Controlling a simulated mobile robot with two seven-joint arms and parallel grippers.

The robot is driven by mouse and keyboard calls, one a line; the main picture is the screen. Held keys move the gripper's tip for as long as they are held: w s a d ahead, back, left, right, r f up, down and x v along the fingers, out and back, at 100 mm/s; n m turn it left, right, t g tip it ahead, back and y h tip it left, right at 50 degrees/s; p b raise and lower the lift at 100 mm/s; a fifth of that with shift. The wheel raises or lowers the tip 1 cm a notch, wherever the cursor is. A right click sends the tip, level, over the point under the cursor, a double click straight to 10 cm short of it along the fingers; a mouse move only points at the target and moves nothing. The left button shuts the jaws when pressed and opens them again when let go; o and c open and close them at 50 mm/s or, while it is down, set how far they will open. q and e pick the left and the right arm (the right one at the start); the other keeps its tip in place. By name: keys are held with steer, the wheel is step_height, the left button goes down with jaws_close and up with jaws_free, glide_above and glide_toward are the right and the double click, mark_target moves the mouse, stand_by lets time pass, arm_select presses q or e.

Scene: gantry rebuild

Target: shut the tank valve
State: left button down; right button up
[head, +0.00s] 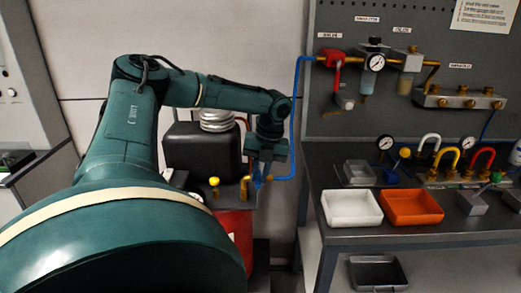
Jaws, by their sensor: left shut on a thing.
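The red tank (236,226) stands on the floor left of the bench, under a black compressor body (201,145). The brass tank valve (244,187) sits on the plate above the tank, with a blue hose (295,120) running from its right side up to the panel. My left gripper (258,178) points down at the valve from above and is shut on what looks like its blue handle. The fingers cover most of the handle, so I cannot tell its angle. My right gripper is not in view.
A yellow knob (214,182) stands left of the valve. The bench (400,238) to the right carries a white tray (351,208), an orange tray (411,207), gauges and coloured hoses. A panel with a red-bodied valve (330,57) and a gauge (374,62) rises behind.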

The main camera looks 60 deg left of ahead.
arm_select(q)
steer(key=shift+s, duration=0.1)
stand_by(0.4)
steer(key=c, duration=1.4)
jaws_free()
steer(key=shift+r, duration=0.1)
steer(key=r, duration=0.4)
steer(key=w+d+r, duration=0.1)
steer(key=r, duration=0.3)
steer(key=w+r, duration=0.1)
steer(key=r, duration=0.3)
steer(key=shift+d+r+b, duration=0.2)
steer(key=shift+r+b, duration=0.1)
steer(key=shift+r, duration=0.1)
